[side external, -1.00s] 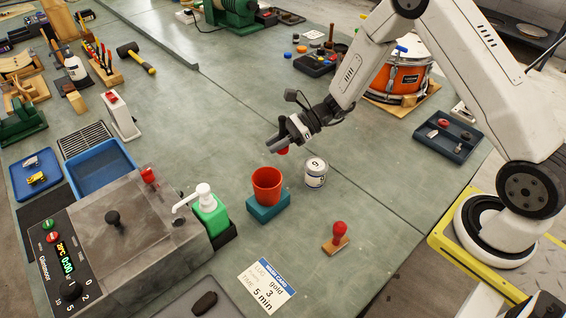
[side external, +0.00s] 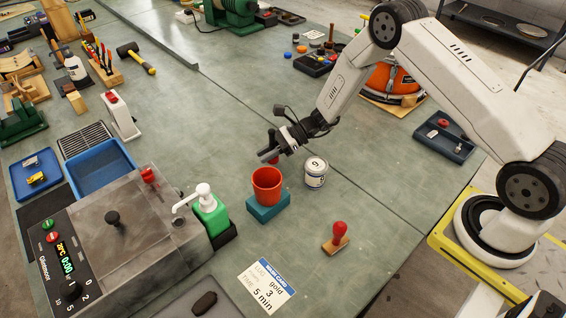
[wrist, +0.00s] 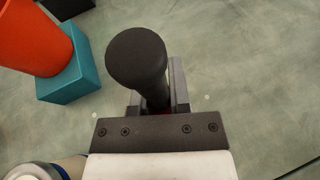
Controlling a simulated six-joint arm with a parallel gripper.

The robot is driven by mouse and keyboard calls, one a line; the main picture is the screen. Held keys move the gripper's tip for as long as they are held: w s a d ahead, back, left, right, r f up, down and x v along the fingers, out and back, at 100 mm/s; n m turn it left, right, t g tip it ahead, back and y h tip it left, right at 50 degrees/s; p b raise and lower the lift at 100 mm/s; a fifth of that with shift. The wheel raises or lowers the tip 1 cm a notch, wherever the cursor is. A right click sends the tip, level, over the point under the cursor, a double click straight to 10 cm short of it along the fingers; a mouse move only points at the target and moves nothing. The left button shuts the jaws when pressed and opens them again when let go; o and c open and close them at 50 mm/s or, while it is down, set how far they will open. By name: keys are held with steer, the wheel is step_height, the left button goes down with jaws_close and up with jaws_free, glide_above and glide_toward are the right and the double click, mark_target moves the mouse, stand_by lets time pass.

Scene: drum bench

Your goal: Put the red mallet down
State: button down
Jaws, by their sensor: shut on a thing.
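My gripper (side external: 270,158) is above the bench behind the red cup. It is shut on the red mallet, of which only a small red part (side external: 275,161) shows at the jaws in the side view. In the wrist view a dark round end (wrist: 136,55) of the held thing sticks out beyond my gripper (wrist: 157,100), with a little red between the jaws. The rest of it is hidden by the jaws. I cannot tell its full shape or its exact height above the bench.
A red cup (side external: 267,185) stands on a teal block (side external: 268,208), close to my gripper. A labelled can (side external: 315,173) stands to their right. A red-knobbed stamp (side external: 339,232) and a white card (side external: 267,285) lie nearer the front. The bench (side external: 215,120) behind my gripper is clear.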

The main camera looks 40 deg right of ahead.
steer(key=shift+f, duration=0.7)
steer(key=shift+f, duration=0.1)
steer(key=c, duration=0.6)
jaws_free()
steer(key=shift+s+d+r, duration=0.1)
steer(key=shift+d+r, duration=0.2)
steer(key=shift+d, duration=0.05)
steer(key=v, duration=1.1)
steer(key=shift+s+d, duration=0.1)
steer(key=shift+s+r, duration=0.1)
